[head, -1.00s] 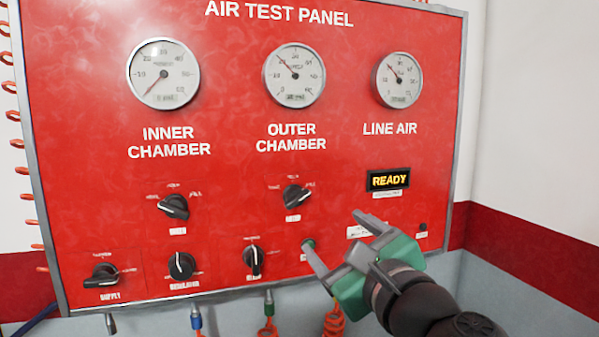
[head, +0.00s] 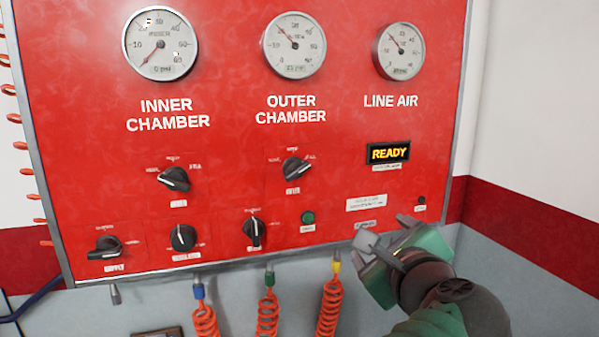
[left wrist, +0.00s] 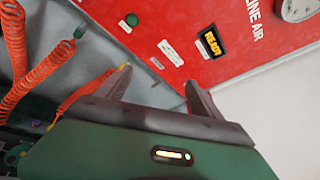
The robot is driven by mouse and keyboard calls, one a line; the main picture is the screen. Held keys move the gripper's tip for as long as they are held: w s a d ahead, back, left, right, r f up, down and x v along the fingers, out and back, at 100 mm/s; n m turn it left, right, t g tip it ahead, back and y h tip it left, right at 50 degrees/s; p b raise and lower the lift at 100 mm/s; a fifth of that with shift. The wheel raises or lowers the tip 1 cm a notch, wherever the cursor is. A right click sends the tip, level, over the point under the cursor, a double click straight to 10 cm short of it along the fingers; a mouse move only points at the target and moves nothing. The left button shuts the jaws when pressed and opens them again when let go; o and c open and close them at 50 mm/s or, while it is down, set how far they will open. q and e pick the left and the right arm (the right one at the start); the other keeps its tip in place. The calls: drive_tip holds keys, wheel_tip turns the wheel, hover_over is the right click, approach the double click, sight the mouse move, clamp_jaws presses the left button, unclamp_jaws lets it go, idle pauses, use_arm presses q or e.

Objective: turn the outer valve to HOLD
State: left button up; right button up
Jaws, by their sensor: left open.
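The outer valve (head: 297,168) is a black knob on the red panel, below the OUTER CHAMBER label. Its white mark points to the upper right, toward the right-hand label; the small lettering is too blurred to read surely. My left gripper (head: 385,231) is in front of the panel's lower right edge, to the right of and below the outer valve, apart from it. In the left wrist view its two fingers (left wrist: 158,92) stand apart with nothing between them. The outer valve is not in that view. My right gripper is not in view.
The inner valve (head: 174,179) is left of the outer valve. The lower row holds a supply knob (head: 105,247), two more knobs and a green button (head: 308,217). A READY display (head: 388,152) is above my gripper. Orange coiled hoses (head: 329,308) hang below the panel.

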use_arm(q)
drive_tip(key=s+d+f+g+h, duration=0.1)
drive_tip(key=s+d+g+h, duration=0.1)
drive_tip(key=d+h, duration=0.3)
drive_tip(key=s+d+f+g+h, duration=0.2)
drive_tip(key=d+h, duration=0.1)
drive_tip(key=d, duration=0.5)
drive_tip(key=s+d+r+n+h+p, duration=0.1)
drive_tip(key=s+d+r+n+h, duration=0.25)
drive_tip(key=r, duration=0.25)
drive_tip(key=s+d+r+n+h, duration=0.2)
drive_tip(key=d+r+h, duration=0.1)
drive_tip(key=r+h, duration=0.3)
drive_tip(key=w+a+r+n+t+y+p, duration=0.1)
drive_tip(key=w+a+r+n+t+y, duration=0.35)
drive_tip(key=n, duration=0.45)
drive_tip(key=w+a+r+n+t+y, duration=0.2)
drive_tip(key=a+r+n+t+y, duration=0.3)
drive_tip(key=a+n, duration=0.35)
drive_tip(key=n+g+y+p, duration=0.4)
drive_tip(key=n+y+p, duration=0.4)
drive_tip(key=n+y, duration=0.65)
approach(298, 172)
drive_tip(key=shift+t+h, duration=0.25)
drive_tip(key=shift+h, duration=0.2)
drive_tip(key=x, duration=0.9)
drive_tip(key=shift+a, duration=0.3)
drive_tip(key=shift+w+a, duration=0.1)
drive_tip(key=shift+w, duration=0.1)
